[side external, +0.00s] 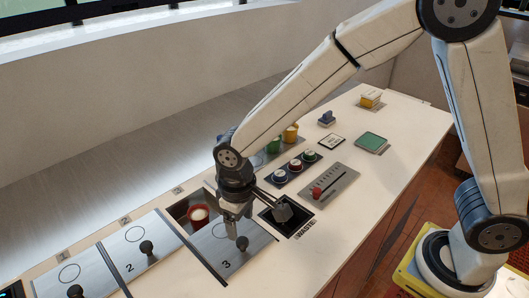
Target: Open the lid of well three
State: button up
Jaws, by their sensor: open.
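The lid of well three (218,261) is a grey metal plate marked 3, with a dark knob (242,243) on it. Left of and behind the lid, part of the well shows open, with a red container (199,215) with pale contents inside. My gripper (236,232) points down just above the lid, close to the knob. Its fingers are open, and I cannot tell whether they touch the knob. Lid two (130,268), marked 2, lies flat to the left with its own knob (146,247).
A dark waste opening (286,220) with a grey tool or flap is right of my gripper. A slider panel with a red knob (317,193), several round cups (295,165), a green pad (371,141) and a yellow block (370,99) stand farther back. The counter's front right strip is clear.

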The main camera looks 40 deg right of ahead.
jog(key=shift+r, duration=1.1)
jog(key=s+d+m+t, duration=0.1)
jog(key=s+d, duration=0.2)
jog(key=d, duration=0.6)
jog(key=s+d+m+t, duration=0.1)
jog(key=s+d, duration=0.3)
jog(key=d, duration=0.6)
jog(key=shift+s+f+m+t, duration=0.3)
jog(key=shift+f+m, duration=0.15)
jog(key=shift+m, duration=0.35)
